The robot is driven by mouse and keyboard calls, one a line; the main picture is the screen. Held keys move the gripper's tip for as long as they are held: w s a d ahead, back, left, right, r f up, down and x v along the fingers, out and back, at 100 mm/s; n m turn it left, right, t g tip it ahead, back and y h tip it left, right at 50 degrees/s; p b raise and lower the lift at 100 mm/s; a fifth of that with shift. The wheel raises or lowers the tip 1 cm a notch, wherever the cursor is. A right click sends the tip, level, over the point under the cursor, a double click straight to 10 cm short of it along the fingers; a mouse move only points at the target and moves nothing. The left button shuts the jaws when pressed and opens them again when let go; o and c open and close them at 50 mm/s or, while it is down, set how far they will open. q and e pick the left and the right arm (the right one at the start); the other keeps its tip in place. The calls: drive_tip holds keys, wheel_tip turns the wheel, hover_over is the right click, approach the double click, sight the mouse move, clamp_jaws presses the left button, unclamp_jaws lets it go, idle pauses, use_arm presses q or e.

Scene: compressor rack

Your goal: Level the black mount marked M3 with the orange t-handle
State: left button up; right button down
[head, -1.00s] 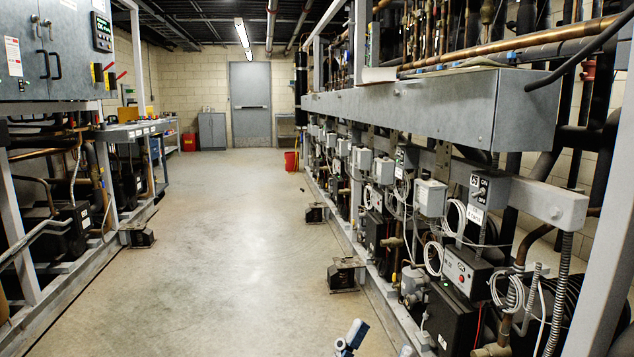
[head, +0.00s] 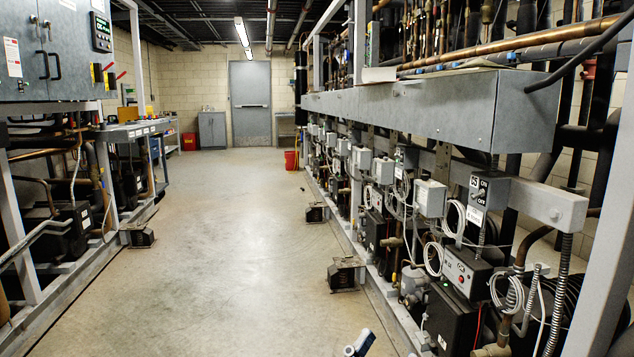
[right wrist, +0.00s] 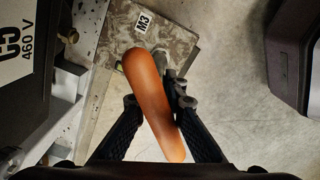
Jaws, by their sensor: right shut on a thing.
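The orange t-handle (right wrist: 155,100) is in the right wrist view, held between the black fingers of my right gripper (right wrist: 157,104), which is shut on it. Its rounded end points up in the picture, over the mount marked M3 (right wrist: 172,35). The mount shows as a worn, mottled grey-brown plate with a white M3 label (right wrist: 145,22). Metal hardware behind the handle is partly hidden, so I cannot tell whether the tool touches it. My left gripper is in neither view.
A grey rail (right wrist: 60,115) and a dark box marked 460 V (right wrist: 25,60) lie left of the mount. A dark object (right wrist: 295,65) is at the right. In the head view, black mounts (head: 345,273) stand along the right rack's foot. The aisle floor (head: 230,260) is clear.

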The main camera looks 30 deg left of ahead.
drive_tip(key=shift+w+r, duration=0.15)
drive_tip(key=shift+r, duration=0.3)
drive_tip(key=shift+w+r+p, duration=0.1)
drive_tip(key=shift+r+p, duration=0.25)
drive_tip(key=shift+p, duration=0.2)
drive_tip(key=shift+s+r+p, duration=0.25)
drive_tip(key=shift+r+p, duration=0.95)
drive_tip(key=shift+p, duration=0.1)
drive_tip(key=shift+r+p, duration=0.3)
drive_tip(key=shift+r, duration=0.25)
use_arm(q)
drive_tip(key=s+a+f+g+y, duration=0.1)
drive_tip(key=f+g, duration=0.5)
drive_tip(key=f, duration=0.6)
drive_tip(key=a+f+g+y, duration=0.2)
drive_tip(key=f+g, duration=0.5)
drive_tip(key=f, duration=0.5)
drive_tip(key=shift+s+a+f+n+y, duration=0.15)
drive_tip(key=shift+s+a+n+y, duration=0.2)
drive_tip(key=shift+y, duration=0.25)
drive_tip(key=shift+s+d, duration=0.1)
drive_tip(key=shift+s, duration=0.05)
